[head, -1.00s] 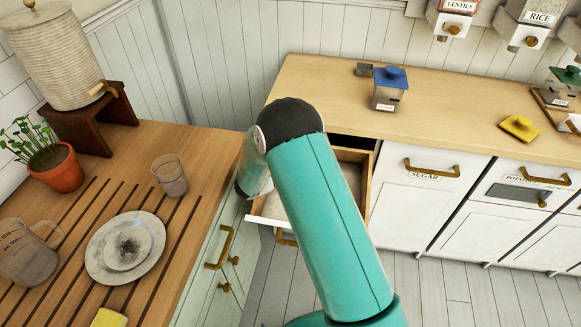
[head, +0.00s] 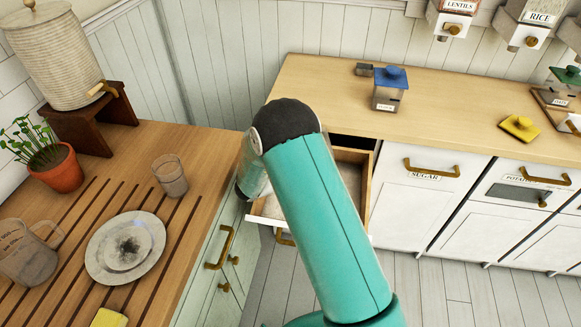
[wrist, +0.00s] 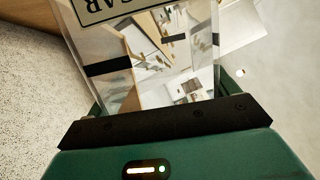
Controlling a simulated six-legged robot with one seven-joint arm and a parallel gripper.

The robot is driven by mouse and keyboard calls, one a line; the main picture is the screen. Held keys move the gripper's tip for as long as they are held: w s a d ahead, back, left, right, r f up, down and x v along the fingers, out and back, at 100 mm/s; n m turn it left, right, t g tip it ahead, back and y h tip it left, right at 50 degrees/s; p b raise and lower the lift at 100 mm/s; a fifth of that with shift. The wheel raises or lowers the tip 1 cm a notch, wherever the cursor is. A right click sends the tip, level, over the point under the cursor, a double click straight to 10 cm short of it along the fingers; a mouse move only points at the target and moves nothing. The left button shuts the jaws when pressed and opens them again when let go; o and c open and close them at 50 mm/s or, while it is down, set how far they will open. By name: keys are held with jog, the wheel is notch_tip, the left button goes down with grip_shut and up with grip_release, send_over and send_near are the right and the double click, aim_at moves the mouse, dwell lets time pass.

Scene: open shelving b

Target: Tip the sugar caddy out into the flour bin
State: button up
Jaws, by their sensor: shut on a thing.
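My gripper (wrist: 165,118) is shut on the sugar caddy (wrist: 165,75), a clear, shiny container with a black-framed label showing part of the word SUGAR. The caddy reaches up out of the top of the wrist view, so its mouth and contents cannot be made out. In the head view my teal arm hides the gripper and the caddy. The open drawer bin (head: 352,157) left of the SUGAR drawer has wooden sides and a pale inside; my arm covers much of it, and no flour label shows on it. A pale speckled surface fills the wrist view's left side.
A blue-lidded caddy (head: 388,92) stands on the back counter (head: 320,95), near a yellow lid (head: 519,127). The left counter holds a glass (head: 171,175), a plate (head: 125,248), a jug (head: 25,255) and a plant pot (head: 57,170). Floor shows right of my arm.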

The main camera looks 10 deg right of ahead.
notch_tip(320, 180, up, 5)
jog(key=n+y, duration=0.1)
jog(key=n, duration=1.2)
jog(key=shift+y, duration=0.4)
